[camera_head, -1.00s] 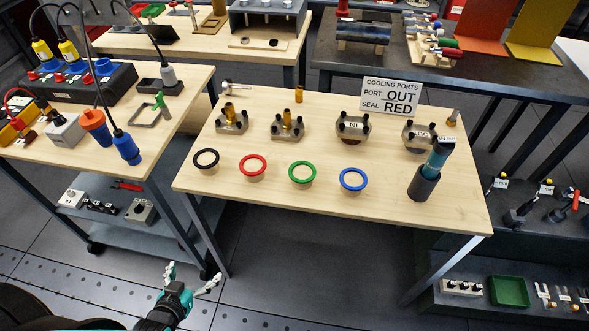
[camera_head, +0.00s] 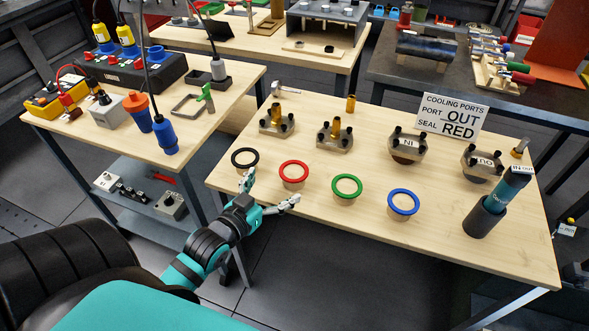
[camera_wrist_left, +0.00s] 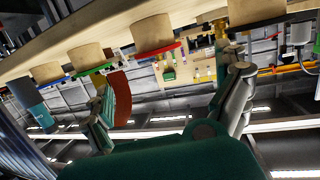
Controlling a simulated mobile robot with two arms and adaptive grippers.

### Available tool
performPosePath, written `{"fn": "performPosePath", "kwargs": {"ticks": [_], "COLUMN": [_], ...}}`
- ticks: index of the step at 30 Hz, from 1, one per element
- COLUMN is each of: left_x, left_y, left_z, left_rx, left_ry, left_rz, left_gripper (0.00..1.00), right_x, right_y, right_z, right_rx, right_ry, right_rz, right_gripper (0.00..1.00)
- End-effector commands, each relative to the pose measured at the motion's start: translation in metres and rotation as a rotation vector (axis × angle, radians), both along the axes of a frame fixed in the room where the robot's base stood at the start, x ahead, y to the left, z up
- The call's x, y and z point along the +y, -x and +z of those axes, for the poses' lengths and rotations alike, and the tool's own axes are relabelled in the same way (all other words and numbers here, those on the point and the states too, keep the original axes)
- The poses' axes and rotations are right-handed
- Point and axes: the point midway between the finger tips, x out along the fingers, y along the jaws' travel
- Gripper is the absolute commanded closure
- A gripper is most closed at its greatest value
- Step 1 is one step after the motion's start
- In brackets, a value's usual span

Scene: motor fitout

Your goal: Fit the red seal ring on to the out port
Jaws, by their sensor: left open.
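The red seal ring (camera_head: 293,171) lies on a round wooden stand near the front edge of the table. The out port (camera_head: 484,162), a grey metal fitting with dark posts and an "OUT" label, stands at the table's right rear. My left gripper (camera_head: 270,190) is open and empty, just in front of the table's front edge, near the red ring and the black ring. In the left wrist view, which is upside down, the red ring (camera_wrist_left: 158,52) shows on its stand beyond the two spread fingers. My right gripper is not in view.
A black ring (camera_head: 245,157), green ring (camera_head: 347,186) and blue ring (camera_head: 403,201) stand in the same row. Behind are the "IN" port (camera_head: 407,146), two brass-topped fittings and a sign (camera_head: 452,116). A dark cylinder (camera_head: 487,214) holding a teal tool stands at right.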

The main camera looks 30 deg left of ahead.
Motion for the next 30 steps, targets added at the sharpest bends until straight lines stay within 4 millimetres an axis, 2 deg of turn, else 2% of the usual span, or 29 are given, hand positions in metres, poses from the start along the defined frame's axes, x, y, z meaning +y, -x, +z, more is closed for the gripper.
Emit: {"fn": "performPosePath", "kwargs": {"ticks": [3, 10, 18, 27, 30], "left_x": [0.0, 0.001, 0.001, 0.001, 0.001], "left_y": [-0.018, -0.033, -0.07, -0.075, -0.075], "left_z": [-0.003, -0.008, -0.019, -0.021, -0.021], "left_rx": [0.0, 0.001, 0.0, 0.001, 0.001], "left_ry": [0.0, 0.0, 0.0, -0.001, -0.001], "left_rz": [0.0, 0.0, 0.0, -0.001, 0.0], "left_gripper": [0.0, 0.0, 0.0, 0.0, 0.12], "right_x": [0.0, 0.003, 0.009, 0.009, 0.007], "right_y": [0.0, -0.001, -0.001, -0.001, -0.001], "right_z": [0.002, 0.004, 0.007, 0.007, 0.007], "right_rx": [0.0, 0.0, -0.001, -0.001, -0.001], "right_ry": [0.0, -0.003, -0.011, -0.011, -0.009], "right_rz": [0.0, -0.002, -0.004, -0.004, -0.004], "right_gripper": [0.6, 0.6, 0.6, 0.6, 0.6]}}
